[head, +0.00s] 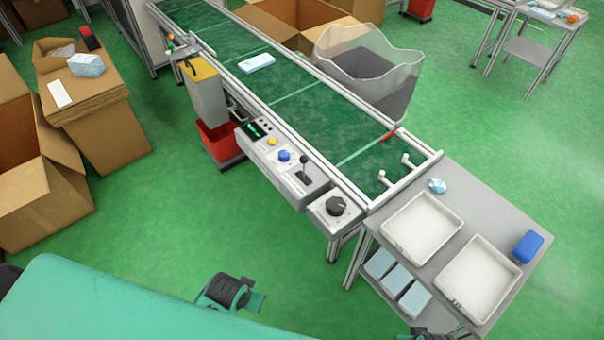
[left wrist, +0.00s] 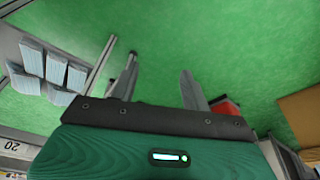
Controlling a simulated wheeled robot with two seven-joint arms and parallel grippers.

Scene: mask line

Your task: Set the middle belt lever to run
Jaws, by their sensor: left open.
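The belt lever (head: 304,162) has a black knob and stands up from a grey box on the near side rail of the green conveyor belt (head: 320,110). Its setting is too small to read. My left gripper (left wrist: 158,66) is open and empty in the left wrist view, with its fingers apart over the green floor. It is clear of the lever, which that view does not show. In the head view a teal and black part of my arm is at the bottom centre, apart from the controls.
Beside the lever are a blue button (head: 285,156), a yellow button (head: 272,141) and a black rotary knob (head: 335,206). A grey table (head: 405,195) with white trays (head: 424,228) stands at the right. Open floor lies before the controls.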

